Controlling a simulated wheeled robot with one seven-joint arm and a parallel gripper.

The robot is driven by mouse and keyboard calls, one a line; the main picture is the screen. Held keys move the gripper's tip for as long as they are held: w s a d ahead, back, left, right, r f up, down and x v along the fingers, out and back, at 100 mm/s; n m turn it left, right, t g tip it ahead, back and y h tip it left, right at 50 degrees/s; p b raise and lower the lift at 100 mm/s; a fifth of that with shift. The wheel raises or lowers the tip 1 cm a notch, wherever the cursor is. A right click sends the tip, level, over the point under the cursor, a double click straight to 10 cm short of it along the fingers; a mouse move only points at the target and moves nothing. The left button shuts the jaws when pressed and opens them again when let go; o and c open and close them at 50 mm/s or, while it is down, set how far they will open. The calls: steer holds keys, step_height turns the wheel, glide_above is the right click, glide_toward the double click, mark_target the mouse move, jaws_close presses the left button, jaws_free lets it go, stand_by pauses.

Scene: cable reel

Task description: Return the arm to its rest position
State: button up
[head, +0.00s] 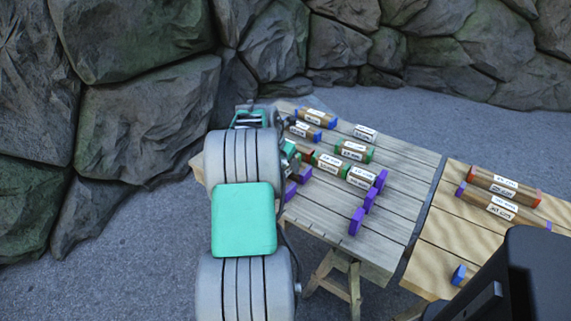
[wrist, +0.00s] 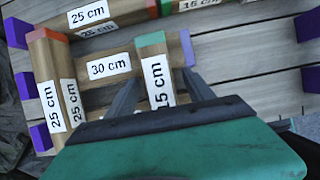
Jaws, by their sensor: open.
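My gripper (wrist: 161,78) is open in the wrist view, with one finger on each side of a wooden block labelled 15 cm (wrist: 156,72). I cannot tell whether the fingers touch it or how far above it they are.
Several labelled blocks with coloured ends, such as a blue-ended one (head: 316,118), lie on the table. Purple blocks (head: 356,221) stand near its front. A lighter table (head: 440,233) on the right holds two long blocks (head: 505,187) and a blue-ended piece (head: 459,274). Rock walls (head: 140,130) stand behind.

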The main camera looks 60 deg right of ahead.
steer(key=p+v, duration=0.1)
steer(key=v, duration=0.6)
steer(key=shift+a+r, duration=0.15)
steer(key=shift+r, duration=0.2)
steer(key=shift+w+a+r+p, duration=0.15)
steer(key=shift+w+r+p, duration=0.05)
steer(key=shift+p, duration=0.15)
steer(key=w+a+r+m+t+p, duration=0.1)
steer(key=w+a+r+m+p, duration=0.2)
steer(key=a, duration=0.5)
steer(key=w+a+r+m+t+y+p, duration=0.1)
steer(key=w+a+r+p, duration=0.2)
steer(key=w+a+r, duration=0.4)
steer(key=w+a+r+m+t+p, duration=0.1)
steer(key=w+a+r+m+p, duration=0.15)
steer(key=a, duration=0.75)
steer(key=s+a+r+m+y+p, duration=0.1)
steer(key=s+a+r+m+p, duration=0.1)
steer(key=a, duration=0.7)
steer(key=s+a+r+m+y+p, duration=0.1)
steer(key=s+a+r+m+p, duration=0.1)
steer(key=a, duration=0.7)
steer(key=s+a+r+m+t+y+p, duration=0.1)
steer(key=s+a+r+m+p, duration=0.1)
steer(key=a, duration=0.8)
steer(key=s+m+p, duration=0.1)
steer(key=m+p, duration=0.1)
steer(key=m, duration=0.1)
steer(key=shift+s+y, duration=0.25)
steer(key=shift+y, duration=0.15)
